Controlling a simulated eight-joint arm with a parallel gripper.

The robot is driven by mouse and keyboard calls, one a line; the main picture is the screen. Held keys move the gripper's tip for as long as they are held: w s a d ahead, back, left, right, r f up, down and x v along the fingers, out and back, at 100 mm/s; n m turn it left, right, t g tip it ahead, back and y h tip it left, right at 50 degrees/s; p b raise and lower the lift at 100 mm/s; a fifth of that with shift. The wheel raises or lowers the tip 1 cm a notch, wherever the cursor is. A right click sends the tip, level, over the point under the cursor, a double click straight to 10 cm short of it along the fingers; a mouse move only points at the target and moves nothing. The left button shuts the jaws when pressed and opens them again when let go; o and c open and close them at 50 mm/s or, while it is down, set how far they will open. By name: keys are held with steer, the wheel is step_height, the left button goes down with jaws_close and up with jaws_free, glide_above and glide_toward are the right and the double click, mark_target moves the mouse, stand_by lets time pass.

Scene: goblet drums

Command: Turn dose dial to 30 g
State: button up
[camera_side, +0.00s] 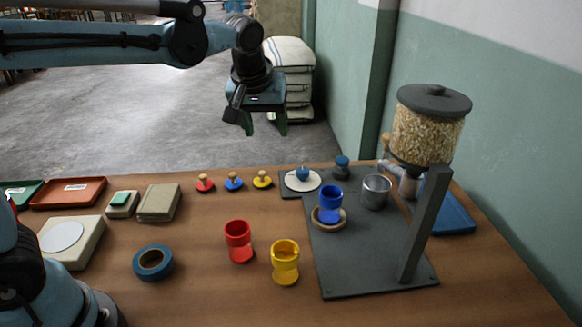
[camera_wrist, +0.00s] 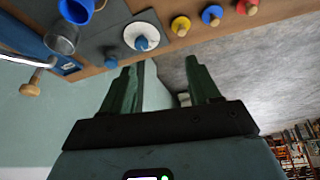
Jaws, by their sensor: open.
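The dose dial (camera_side: 302,180) is a white disc with a blue knob, lying at the far left of the dark grey base plate (camera_side: 345,270). It also shows in the wrist view (camera_wrist: 142,36), upper centre. Its marks are too small to read. My gripper (camera_side: 264,126) hangs well above and behind the table's far edge, up and left of the dial in the side view. Its green fingers are open and empty and also show in the wrist view (camera_wrist: 160,68). Nothing touches the dial.
A blue-topped knob (camera_side: 341,167) stands right of the dial, near a metal cup (camera_side: 375,191) and a blue goblet drum (camera_side: 330,204). A grain hopper (camera_side: 428,130) and grey post (camera_side: 425,225) rise at right. Red (camera_side: 238,241) and yellow (camera_side: 285,262) drums stand in front.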

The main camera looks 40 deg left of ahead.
steer(key=w+d+f+n+y, duration=0.1)
steer(key=w+d+f+n, duration=0.15)
steer(key=w, duration=0.35)
steer(key=n+g+y, duration=0.1)
steer(key=n+g, duration=0.1)
steer(key=n, duration=0.2)
glide_toward(303, 170)
steer(key=shift+m, duration=0.35)
steer(key=x, duration=0.8)
steer(key=shift+a+f, duration=0.1)
steer(key=shift+f, duration=0.2)
steer(key=c, duration=1)
